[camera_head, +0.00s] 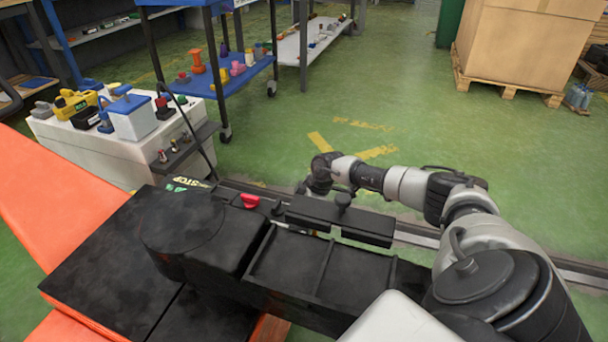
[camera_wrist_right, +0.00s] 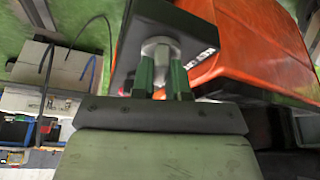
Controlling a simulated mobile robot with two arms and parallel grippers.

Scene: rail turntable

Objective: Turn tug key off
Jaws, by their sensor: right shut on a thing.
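In the right wrist view, the two green fingers of my right gripper (camera_wrist_right: 161,68) are closed around a silver, round-headed piece (camera_wrist_right: 159,46), which looks like the tug key. It stands against a dark panel (camera_wrist_right: 128,55) of the tug. In the head view, my right arm reaches in from the right, and its wrist (camera_head: 318,178) is by the far side of the black tug console (camera_head: 340,221). The fingertips and the key are hidden there. A red knob (camera_head: 250,201) sits on the tug's dark top, left of the wrist. My left gripper is out of view.
The tug's orange body (camera_head: 70,200) fills the left. A white cabinet (camera_head: 75,150) with tools and boxes stands beyond it, near a blue cart (camera_head: 243,82). A rail runs behind the tug. A carton on a pallet (camera_head: 525,45) stands far right; green floor between is open.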

